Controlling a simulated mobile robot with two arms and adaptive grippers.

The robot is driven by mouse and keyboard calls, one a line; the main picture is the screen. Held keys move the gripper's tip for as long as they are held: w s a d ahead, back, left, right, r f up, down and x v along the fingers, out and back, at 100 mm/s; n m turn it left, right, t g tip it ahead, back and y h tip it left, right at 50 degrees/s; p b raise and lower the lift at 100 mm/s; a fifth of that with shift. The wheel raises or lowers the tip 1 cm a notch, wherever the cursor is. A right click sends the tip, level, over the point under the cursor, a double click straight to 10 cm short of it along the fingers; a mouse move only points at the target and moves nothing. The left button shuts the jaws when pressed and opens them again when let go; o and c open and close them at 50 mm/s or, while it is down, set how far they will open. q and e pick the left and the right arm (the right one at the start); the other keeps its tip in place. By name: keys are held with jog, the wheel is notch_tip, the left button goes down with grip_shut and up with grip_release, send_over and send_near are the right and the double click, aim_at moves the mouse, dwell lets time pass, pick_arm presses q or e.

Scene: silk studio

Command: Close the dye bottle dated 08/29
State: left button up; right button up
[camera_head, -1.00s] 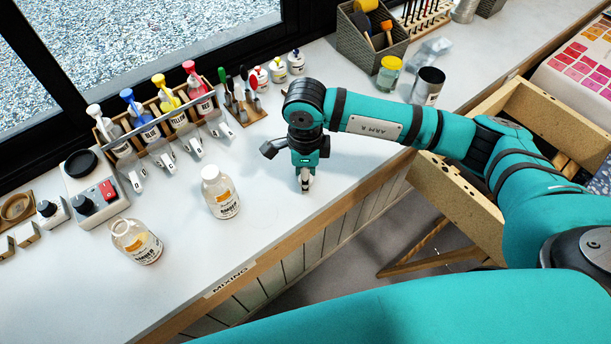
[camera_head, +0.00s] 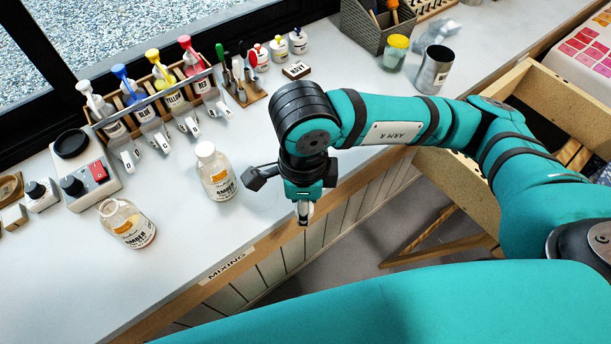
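Two clear glass bottles with orange-and-white labels reading "AMBER" stand on the white bench at the left. The nearer bottle (camera_head: 128,224) has an open mouth with no cap and holds a little dark liquid at its bottom. The other bottle (camera_head: 216,172), to its right and farther back, has a white cap on. The dates on both labels are too small to read. My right gripper (camera_head: 303,213) points down at the bench's front edge, right of the capped bottle and apart from it. Its fingertips are small and pale; whether they hold something is unclear. My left gripper is out of view.
A wooden rack (camera_head: 154,96) of pump bottles with coloured tops stands behind. A grey device (camera_head: 88,175) with a red switch is at the left.

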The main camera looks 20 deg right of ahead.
jog(key=shift+s+a+r, duration=0.1)
jog(key=shift+s+a, duration=0.15)
jog(key=shift+s, duration=0.4)
jog(key=shift+s+a+r, duration=0.1)
jog(key=shift+s+a, duration=0.1)
jog(key=shift+s, duration=0.4)
jog(key=w+d+n, duration=0.3)
jog(key=d+n, duration=0.2)
jog(key=n, duration=0.6)
jog(key=w+d+n, duration=0.4)
jog(key=d+n, duration=0.2)
jog(key=n, duration=0.4)
jog(key=shift+r+n, duration=0.25)
jog(key=shift+n, duration=0.15)
jog(key=shift+d, duration=0.1)
